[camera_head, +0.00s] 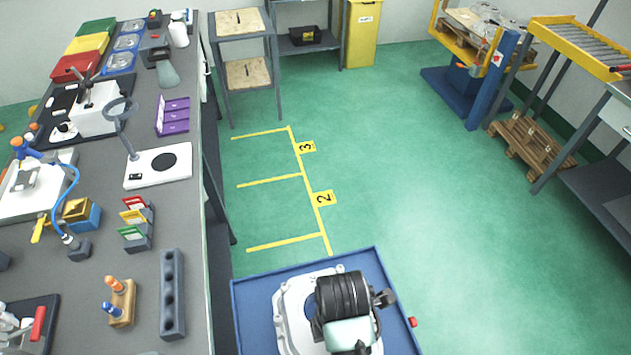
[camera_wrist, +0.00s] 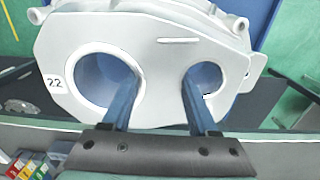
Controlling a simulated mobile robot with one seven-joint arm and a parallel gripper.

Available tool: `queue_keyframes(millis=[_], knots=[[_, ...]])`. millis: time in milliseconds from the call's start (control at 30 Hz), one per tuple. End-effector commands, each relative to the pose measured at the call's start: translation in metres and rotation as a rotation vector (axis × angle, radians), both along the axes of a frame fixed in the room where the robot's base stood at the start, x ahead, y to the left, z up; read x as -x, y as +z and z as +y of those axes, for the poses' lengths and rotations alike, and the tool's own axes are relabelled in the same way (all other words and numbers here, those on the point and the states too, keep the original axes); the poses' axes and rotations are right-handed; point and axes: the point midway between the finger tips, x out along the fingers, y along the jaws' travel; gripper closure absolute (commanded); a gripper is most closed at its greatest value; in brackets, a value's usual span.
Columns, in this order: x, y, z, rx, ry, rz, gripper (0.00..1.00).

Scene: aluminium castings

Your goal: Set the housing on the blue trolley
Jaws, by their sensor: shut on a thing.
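The housing (camera_head: 293,308) is a pale grey-white casting with flanged edges, over the blue trolley (camera_head: 240,318) in the head view. In the wrist view the housing (camera_wrist: 170,60) fills the middle, with a large round opening at left, a smaller one at right and a "22" label. My gripper (camera_wrist: 157,88) has one finger in each opening and is shut on the wall between them. My wrist hides much of the housing's right side in the head view. The trolley shows around the housing; whether the housing touches its top or hangs just above it, I cannot tell.
A long grey workbench (camera_head: 190,220) with tools and small holders runs along the left of the trolley. Yellow floor lines with numbered bays (camera_head: 322,198) lie beyond it. Green floor is open to the right, up to a wooden pallet (camera_head: 528,145) and a blue-and-yellow lift (camera_head: 478,85).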

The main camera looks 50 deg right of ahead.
Motion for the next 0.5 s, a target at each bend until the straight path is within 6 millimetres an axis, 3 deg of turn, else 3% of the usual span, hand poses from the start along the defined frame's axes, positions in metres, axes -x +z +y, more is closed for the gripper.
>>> queue_keyframes(millis=[133,500], knots=[[-0.001,-0.004,-0.001,0.003,-0.001,-0.003,1.00],[-0.001,-0.053,-0.001,0.003,-0.001,-0.004,1.00]])
